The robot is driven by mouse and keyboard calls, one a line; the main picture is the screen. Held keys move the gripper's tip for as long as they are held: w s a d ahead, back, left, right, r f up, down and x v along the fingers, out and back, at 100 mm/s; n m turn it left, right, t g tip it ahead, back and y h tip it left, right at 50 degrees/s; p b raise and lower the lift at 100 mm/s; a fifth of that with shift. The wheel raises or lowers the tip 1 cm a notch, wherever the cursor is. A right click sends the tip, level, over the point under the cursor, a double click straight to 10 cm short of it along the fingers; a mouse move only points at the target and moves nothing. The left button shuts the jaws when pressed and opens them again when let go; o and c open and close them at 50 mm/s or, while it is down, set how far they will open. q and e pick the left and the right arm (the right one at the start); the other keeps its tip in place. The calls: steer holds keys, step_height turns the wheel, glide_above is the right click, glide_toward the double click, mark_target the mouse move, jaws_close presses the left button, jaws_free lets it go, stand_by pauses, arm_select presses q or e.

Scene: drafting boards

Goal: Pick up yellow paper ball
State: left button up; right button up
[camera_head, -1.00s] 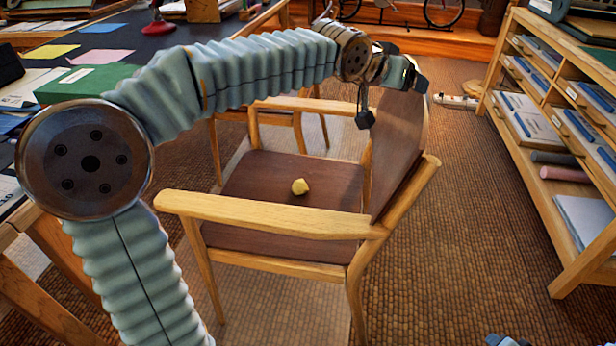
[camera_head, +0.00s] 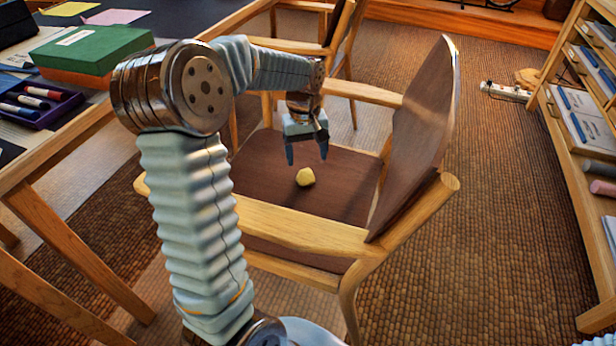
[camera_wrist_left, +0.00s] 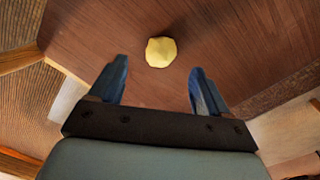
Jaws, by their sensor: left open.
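The yellow paper ball (camera_head: 306,177) lies on the brown seat of a wooden armchair (camera_head: 350,200). In the left wrist view the ball (camera_wrist_left: 160,52) sits on the seat, beyond the fingertips and between their lines. My left gripper (camera_head: 307,155) points down over the seat, just behind the ball in the head view. Its two blue fingers (camera_wrist_left: 157,80) are apart with nothing between them. My right gripper is not in view.
The chair's armrest (camera_head: 290,222) and tall backrest (camera_head: 425,120) stand close around the seat. A table with a green box (camera_head: 92,48) and a pen tray (camera_head: 38,103) is at left. A shelf (camera_head: 570,125) stands at right. Floor is open between chair and shelf.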

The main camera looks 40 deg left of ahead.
mark_target(305, 173)
arm_select(q)
step_height(305, 173, down, 3)
steer(key=shift+f, duration=0.2)
steer(key=f, duration=0.3)
steer(key=f+b, duration=0.1)
steer(key=f, duration=0.1)
steer(key=shift+w+a, duration=0.15)
steer(key=shift+a, duration=0.15)
steer(key=shift+c, duration=0.3)
steer(key=c, duration=1)
steer(key=shift+r, duration=0.1)
steer(key=shift+c, duration=0.2)
